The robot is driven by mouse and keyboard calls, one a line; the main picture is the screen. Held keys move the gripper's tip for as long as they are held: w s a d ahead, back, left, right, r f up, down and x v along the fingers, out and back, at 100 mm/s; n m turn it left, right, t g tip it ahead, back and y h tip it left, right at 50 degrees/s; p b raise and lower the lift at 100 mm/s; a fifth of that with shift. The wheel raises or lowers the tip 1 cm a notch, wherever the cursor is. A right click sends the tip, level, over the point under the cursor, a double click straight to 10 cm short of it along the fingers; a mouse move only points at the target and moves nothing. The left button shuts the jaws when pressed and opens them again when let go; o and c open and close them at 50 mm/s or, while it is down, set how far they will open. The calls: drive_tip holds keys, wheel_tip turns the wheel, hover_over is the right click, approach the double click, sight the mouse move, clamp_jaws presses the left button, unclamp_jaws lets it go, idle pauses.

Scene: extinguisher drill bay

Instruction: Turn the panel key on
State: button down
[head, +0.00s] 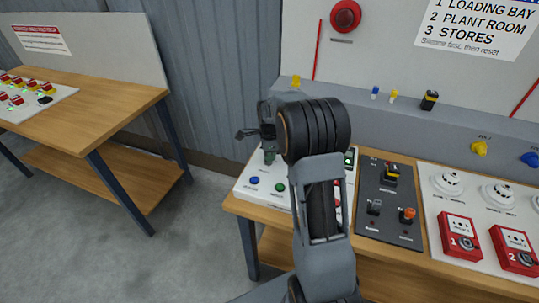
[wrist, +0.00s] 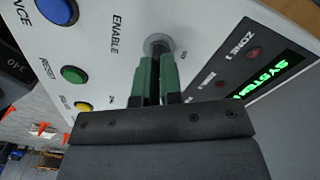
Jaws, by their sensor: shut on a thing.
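The white alarm panel (head: 247,193) lies on the right-hand wooden bench, and its face fills much of the wrist view (wrist: 110,60). In the wrist view the panel key's round metal collar (wrist: 158,44) shows just beyond my fingertips, beside the printed word ENABLE. My gripper (wrist: 154,72), with green finger pads, is shut on the key at this collar. The pads hide most of the key, so I cannot tell which way it is turned. In the head view my gripper (head: 268,152) is over the panel's back left part, partly hidden by my arm.
Blue (wrist: 58,10), green (wrist: 73,75) and yellow (wrist: 82,106) buttons sit near the key. A lit green display (wrist: 270,75) is to its right. A dark switch plate (head: 388,205) and red call points (head: 460,237) stand right of the panel. A second bench (head: 90,95) is at left.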

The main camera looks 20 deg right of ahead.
drive_tip(key=shift+r, duration=0.1)
drive_tip(key=c, duration=1.3)
unclamp_jaws()
wheel_tip(320, 180, up, 14)
drive_tip(key=shift+f+b, duration=0.1)
drive_tip(key=shift+b, duration=0.2)
